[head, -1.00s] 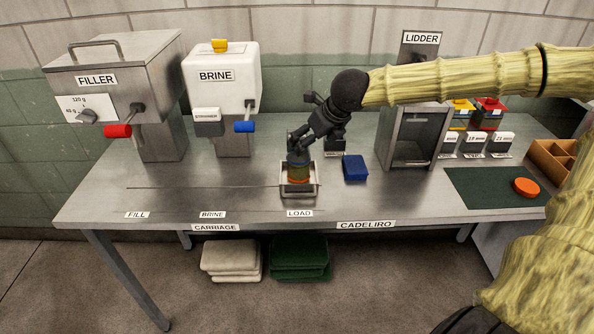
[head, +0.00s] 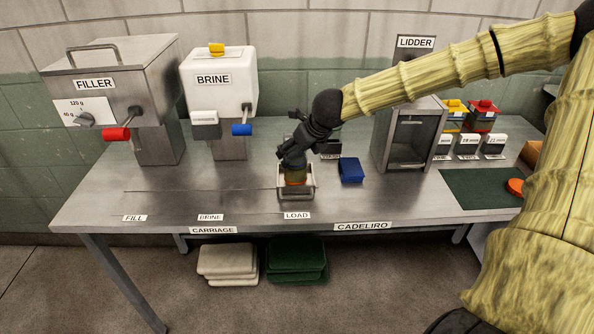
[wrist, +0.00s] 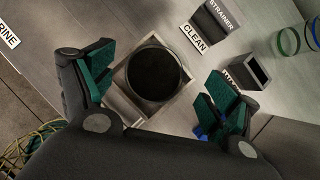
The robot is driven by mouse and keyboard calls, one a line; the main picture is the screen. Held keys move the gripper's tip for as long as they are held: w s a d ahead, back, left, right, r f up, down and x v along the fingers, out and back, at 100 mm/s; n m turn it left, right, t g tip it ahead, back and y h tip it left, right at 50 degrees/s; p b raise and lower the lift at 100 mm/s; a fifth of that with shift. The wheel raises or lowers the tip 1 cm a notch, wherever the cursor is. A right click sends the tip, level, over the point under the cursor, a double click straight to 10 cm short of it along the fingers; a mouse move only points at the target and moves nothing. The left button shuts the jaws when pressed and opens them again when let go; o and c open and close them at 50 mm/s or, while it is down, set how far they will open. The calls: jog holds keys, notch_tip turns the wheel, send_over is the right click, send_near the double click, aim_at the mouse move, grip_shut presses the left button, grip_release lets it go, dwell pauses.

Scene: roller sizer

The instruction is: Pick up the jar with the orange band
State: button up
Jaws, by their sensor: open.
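The jar with the orange band (head: 295,181) stands in a small open-topped metal holder (head: 309,190) at the LOAD label. Its band shows low on its side in the head view, and my gripper hides its upper part. In the wrist view I look down on the jar's round dark top (wrist: 154,73), with the holder's square rim (wrist: 120,103) around it. My gripper (wrist: 160,86) is open, its green-padded fingers on either side of the jar. I see gaps between the pads and the jar, with nothing held.
A blue block (head: 351,170) lies just right of the holder. The filler (head: 110,90), brine tank (head: 218,85) and lidder (head: 410,135) stand along the back. An orange disc (head: 515,187) lies on a green mat (head: 470,190) at right. The bench's left front is clear.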

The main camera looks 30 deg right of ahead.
jog(key=shift+p+x, duration=0.35)
jog(key=shift+x, duration=2.25)
jog(key=shift+w+a+r, duration=0.1)
jog(key=shift+a+r, duration=0.05)
jog(key=shift+a, duration=0.05)
jog(key=c, duration=1.4)
